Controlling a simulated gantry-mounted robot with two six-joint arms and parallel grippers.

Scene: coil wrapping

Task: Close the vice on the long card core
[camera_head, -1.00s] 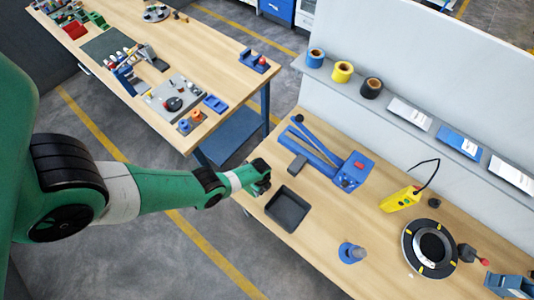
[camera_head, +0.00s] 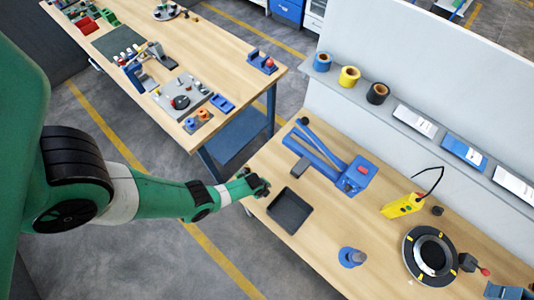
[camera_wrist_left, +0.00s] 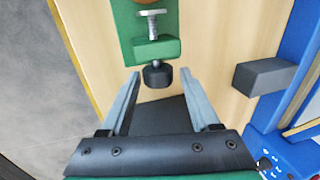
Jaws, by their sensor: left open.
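A green vice (camera_wrist_left: 155,50) shows at the top of the left wrist view, with a silver screw, a T-shaped plate and a black knob (camera_wrist_left: 158,75). A brown round end, perhaps the card core (camera_wrist_left: 147,2), is cut off at the top edge, beyond the screw plate. A gap shows between plate and brown end. My left gripper (camera_wrist_left: 158,77) is open, its two fingertips on either side of the knob with space around it. In the head view the left gripper (camera_head: 260,187) is over the workbench's left end; the vice is hard to make out there.
A dark tray (camera_head: 272,208) and a blue lever tool (camera_head: 340,165) lie close to the gripper. A yellow device (camera_head: 402,207), a black ring (camera_head: 408,262) and a blue stand (camera_head: 351,258) are farther right. A second bench (camera_head: 235,60) stands behind.

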